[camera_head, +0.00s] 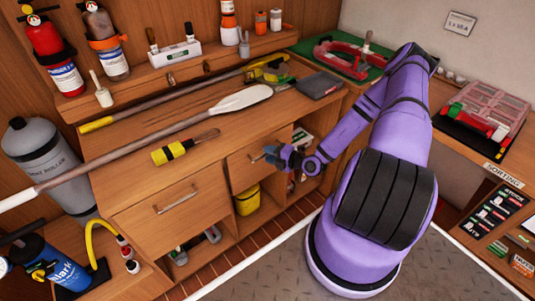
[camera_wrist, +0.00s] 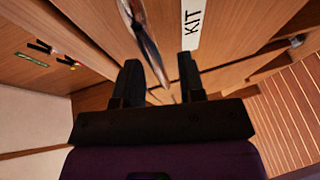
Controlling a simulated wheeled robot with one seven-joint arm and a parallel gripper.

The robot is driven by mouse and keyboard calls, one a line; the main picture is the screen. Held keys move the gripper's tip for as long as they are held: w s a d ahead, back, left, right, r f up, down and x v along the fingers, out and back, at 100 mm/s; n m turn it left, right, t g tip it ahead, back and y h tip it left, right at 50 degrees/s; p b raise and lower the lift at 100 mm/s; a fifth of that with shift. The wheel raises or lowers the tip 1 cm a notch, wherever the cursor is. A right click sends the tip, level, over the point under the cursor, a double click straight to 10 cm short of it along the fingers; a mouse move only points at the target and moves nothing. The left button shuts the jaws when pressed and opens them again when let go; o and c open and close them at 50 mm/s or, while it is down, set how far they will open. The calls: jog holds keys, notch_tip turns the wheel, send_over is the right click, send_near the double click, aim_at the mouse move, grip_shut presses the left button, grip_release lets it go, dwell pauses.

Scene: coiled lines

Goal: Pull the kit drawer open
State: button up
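The kit drawer (camera_head: 244,177) is a wooden drawer front at the right of the bench; it looks closed. In the wrist view its front (camera_wrist: 225,35) carries a white KIT label (camera_wrist: 190,25). Its metal bar handle (camera_wrist: 141,35) runs down toward the space between my fingers. My gripper (camera_wrist: 159,62) is open, its two dark fingers apart, close to the drawer front. In the head view my gripper (camera_head: 272,155) is at the handle, which it partly hides. I cannot tell whether the fingers touch the handle.
A second drawer (camera_head: 176,205) with its own handle sits to the left. Open shelves below hold a yellow pouch (camera_head: 247,199) and tools. A paddle (camera_head: 235,101) and a grey case (camera_head: 318,85) lie on the benchtop. The floor (camera_head: 275,270) in front is clear.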

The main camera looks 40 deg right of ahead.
jog(key=shift+w+a+f, duration=0.1)
jog(key=shift+w+a, duration=0.2)
jog(key=shift+w, duration=0.3)
grip_shut()
jog(key=shift+s, duration=0.1)
